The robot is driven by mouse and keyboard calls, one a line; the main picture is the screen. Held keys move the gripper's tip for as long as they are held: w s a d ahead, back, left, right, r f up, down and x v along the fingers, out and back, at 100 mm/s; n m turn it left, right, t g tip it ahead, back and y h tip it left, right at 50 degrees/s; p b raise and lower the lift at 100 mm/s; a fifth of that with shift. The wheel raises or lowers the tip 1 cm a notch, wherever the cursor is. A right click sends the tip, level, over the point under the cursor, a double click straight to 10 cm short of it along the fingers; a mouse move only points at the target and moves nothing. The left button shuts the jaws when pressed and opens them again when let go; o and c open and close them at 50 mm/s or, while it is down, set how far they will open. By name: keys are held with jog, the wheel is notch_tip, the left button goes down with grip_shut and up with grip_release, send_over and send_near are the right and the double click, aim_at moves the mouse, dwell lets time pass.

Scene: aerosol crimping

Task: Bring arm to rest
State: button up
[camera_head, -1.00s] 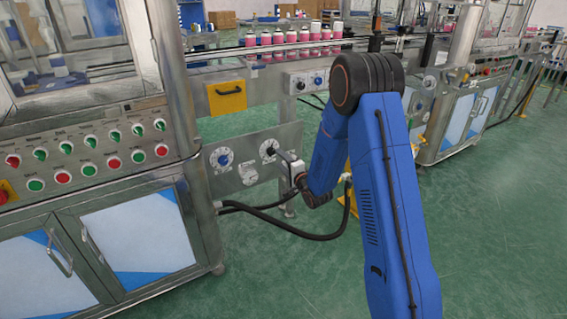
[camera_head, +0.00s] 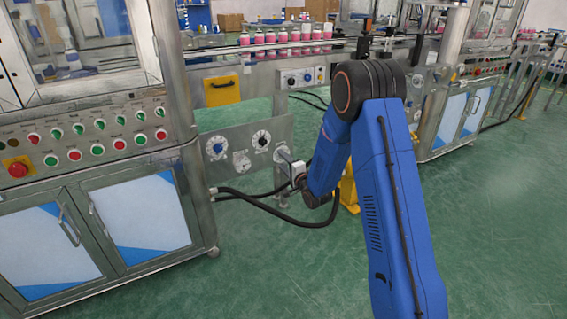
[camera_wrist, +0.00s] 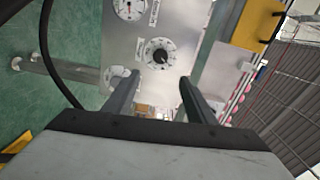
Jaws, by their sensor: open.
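My gripper (camera_wrist: 158,92) is open and empty in the wrist view, its two dark fingers spread apart. It faces a metal panel (camera_wrist: 190,20) with several white dials. One dial with a black knob (camera_wrist: 160,55) lies beyond the fingertips, apart from them as far as I can tell. In the head view my gripper (camera_head: 284,156) is small, beside the dial panel (camera_head: 262,165), to the right of the dial with the black knob (camera_head: 261,140). A blue-knobbed dial (camera_head: 216,147) sits further left. My blue arm is bent, its elbow high.
A steel cabinet with buttons and switches (camera_head: 110,140) stands at left. Pink and white cans (camera_head: 270,37) line the conveyor behind. A yellow box with a handle (camera_head: 221,90) hangs under it. Black hoses (camera_head: 270,207) hang below the panel. Green floor (camera_head: 490,220) is free at right.

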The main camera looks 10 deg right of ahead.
jog(key=shift+r, duration=0.1)
jog(key=s+d+r+n+g+h, duration=0.3)
jog(key=s+d+r, duration=0.1)
jog(key=s+r, duration=0.5)
jog(key=s+d+r+n+g+h, duration=0.25)
jog(key=s+d+r, duration=0.35)
jog(key=s, duration=0.6)
jog(key=s+r+n+g, duration=0.1)
jog(key=s+n+g, duration=0.6)
jog(key=s, duration=3.1)
jog(key=shift+d+n, duration=0.15)
jog(key=shift+n, duration=0.3)
